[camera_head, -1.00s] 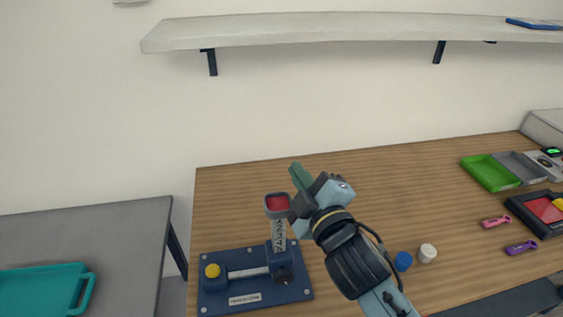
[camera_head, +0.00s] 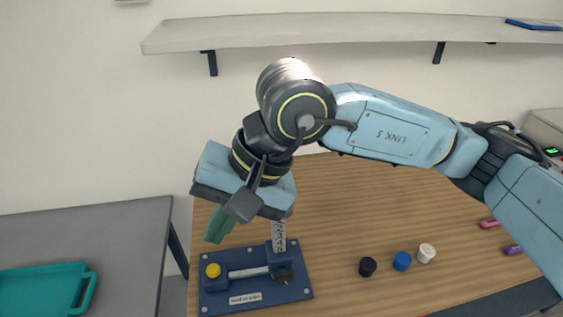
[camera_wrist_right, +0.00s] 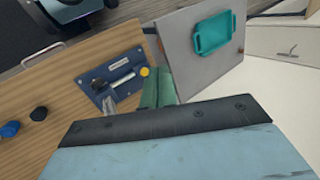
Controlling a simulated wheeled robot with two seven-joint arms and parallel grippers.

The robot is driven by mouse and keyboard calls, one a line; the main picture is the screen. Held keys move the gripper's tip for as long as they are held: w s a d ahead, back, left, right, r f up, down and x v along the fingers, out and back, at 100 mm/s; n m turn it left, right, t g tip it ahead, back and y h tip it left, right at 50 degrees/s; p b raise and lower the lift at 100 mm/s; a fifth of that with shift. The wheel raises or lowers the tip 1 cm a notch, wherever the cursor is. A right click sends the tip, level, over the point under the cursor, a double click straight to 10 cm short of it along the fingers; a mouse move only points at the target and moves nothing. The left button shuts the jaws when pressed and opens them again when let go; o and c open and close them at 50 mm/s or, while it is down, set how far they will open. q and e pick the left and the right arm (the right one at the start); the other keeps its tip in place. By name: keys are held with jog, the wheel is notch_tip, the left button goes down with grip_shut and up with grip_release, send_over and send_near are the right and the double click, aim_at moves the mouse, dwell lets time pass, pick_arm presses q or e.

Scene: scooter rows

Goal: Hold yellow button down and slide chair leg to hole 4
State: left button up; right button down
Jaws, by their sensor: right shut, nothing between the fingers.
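The blue fixture (camera_head: 292,292) lies at the left front of the wooden table, with the yellow button (camera_head: 213,270) on its left. A grey numbered chair leg (camera_head: 279,234) stands upright at its right side; its top is hidden behind my arm. My right gripper (camera_head: 219,226), with green fingers, is shut and empty above and behind the button, apart from it. In the right wrist view the shut fingers (camera_wrist_right: 160,88) appear beside the yellow button (camera_wrist_right: 145,71) and the blue fixture (camera_wrist_right: 101,74). My left gripper is not in view.
Black (camera_head: 367,267), blue (camera_head: 402,261) and white (camera_head: 426,253) caps stand on the table right of the fixture. A grey side table (camera_head: 120,232) with a teal tray (camera_head: 92,290) is at left. A shelf (camera_head: 330,28) runs along the wall above.

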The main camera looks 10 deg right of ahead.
jog(key=w+d+r+n+t+h, duration=0.1)
jog(key=w+d+r+t+h, duration=0.1)
jog(key=w+d+t+h, duration=0.5)
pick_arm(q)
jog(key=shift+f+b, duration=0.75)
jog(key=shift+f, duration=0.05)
pick_arm(e)
notch_tip(320, 180, down, 6)
jog(key=d+g+y, duration=0.1)
jog(key=d+g, duration=0.1)
jog(key=d, duration=0.1)
jog(key=shift+w+r+g, duration=0.15)
jog(key=shift+w+g, duration=0.15)
jog(key=shift+w, duration=0.15)
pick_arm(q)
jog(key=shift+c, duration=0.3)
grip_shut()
